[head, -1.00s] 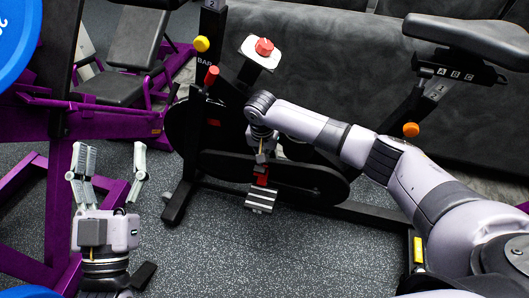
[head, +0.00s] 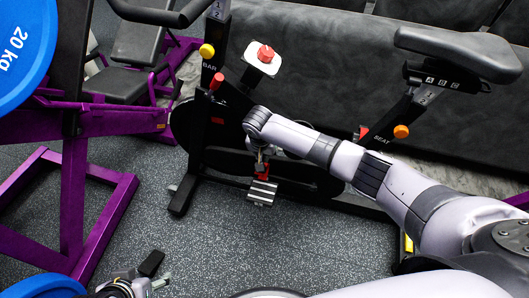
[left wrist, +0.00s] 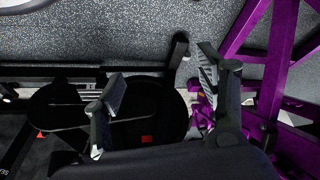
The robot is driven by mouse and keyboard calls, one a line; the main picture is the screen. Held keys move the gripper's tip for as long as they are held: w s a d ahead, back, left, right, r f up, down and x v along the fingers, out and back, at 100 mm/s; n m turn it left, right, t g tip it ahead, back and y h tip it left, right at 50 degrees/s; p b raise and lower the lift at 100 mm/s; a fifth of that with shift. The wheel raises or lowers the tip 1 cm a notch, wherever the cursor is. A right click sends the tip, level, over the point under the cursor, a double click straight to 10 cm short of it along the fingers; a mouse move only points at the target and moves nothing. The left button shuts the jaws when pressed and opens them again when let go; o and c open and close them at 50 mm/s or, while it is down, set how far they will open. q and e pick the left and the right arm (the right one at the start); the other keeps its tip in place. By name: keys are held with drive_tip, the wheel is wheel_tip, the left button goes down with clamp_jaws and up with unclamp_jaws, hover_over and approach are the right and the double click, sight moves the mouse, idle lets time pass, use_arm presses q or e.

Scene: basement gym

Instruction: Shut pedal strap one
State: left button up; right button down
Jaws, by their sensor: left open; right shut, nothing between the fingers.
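The exercise bike's pedal (head: 261,193), a small ridged grey platform, hangs low beside the dark flywheel housing. A red part (head: 262,169), which looks like its strap, shows just above it and is partly covered by my right gripper. I cannot tell whether the strap is open or shut. My right gripper (head: 261,166) points down at the red part, shut with nothing held; whether it touches is too small to tell. My left gripper shows only partly at the bottom edge of the head view. In the left wrist view my left gripper (left wrist: 160,85) is open and empty.
The bike's front foot (head: 181,196) and seat (head: 455,52) flank the pedal. A purple rack (head: 75,190) with a blue 20 kg plate (head: 25,50) stands at left. The speckled floor between rack and bike is clear.

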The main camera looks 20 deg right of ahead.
drive_tip(key=s+t+p, duration=0.1)
drive_tip(key=p, duration=0.3)
drive_tip(key=shift+s+a+r+h+p, duration=0.1)
drive_tip(key=shift+s+a+h+p, duration=0.05)
drive_tip(key=shift+a+h+p, duration=0.25)
drive_tip(key=shift+s+a+t+h+p, duration=0.35)
drive_tip(key=shift+s+t+p, duration=0.2)
drive_tip(key=shift+p, duration=0.7)
use_arm(q)
drive_tip(key=s+f+g, duration=0.1)
drive_tip(key=s+f, duration=0.1)
drive_tip(key=f, duration=0.7)
drive_tip(key=s+a+f+g, duration=0.1)
drive_tip(key=s+f, duration=0.2)
drive_tip(key=f, duration=0.5)
drive_tip(key=shift+a+f+g, duration=0.3)
drive_tip(key=shift+f, duration=0.1)
use_arm(e)
drive_tip(key=shift+s+a+f, duration=0.1)
drive_tip(key=shift+s+f, duration=0.05)
drive_tip(key=shift+f, duration=0.05)
use_arm(q)
drive_tip(key=shift+s, duration=0.1)
